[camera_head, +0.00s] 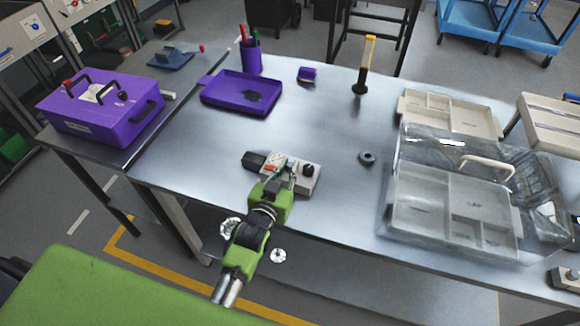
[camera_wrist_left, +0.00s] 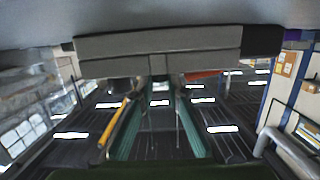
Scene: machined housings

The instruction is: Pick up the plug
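A pale block (camera_head: 302,178) with a dark round knob and an orange-red mark lies near the table's front edge. A black cylindrical piece (camera_head: 253,161) sits at its left end; I cannot tell for sure whether this is the plug. My left gripper (camera_head: 279,178) is at the block's front side, with its two fingers apart. In the left wrist view the fingers (camera_wrist_left: 160,85) show a gap with background between them, and a grey block (camera_wrist_left: 110,45) spans the top. Contact with the block cannot be told. My right gripper is not in view.
A small dark ring (camera_head: 367,158) lies right of the block. A purple tray (camera_head: 215,97), purple case (camera_head: 95,115) and pen cup (camera_head: 250,58) are at left. A yellow-handled screwdriver (camera_head: 365,65) stands behind. A clear-lidded organiser (camera_head: 410,205) fills the right. The table's middle is free.

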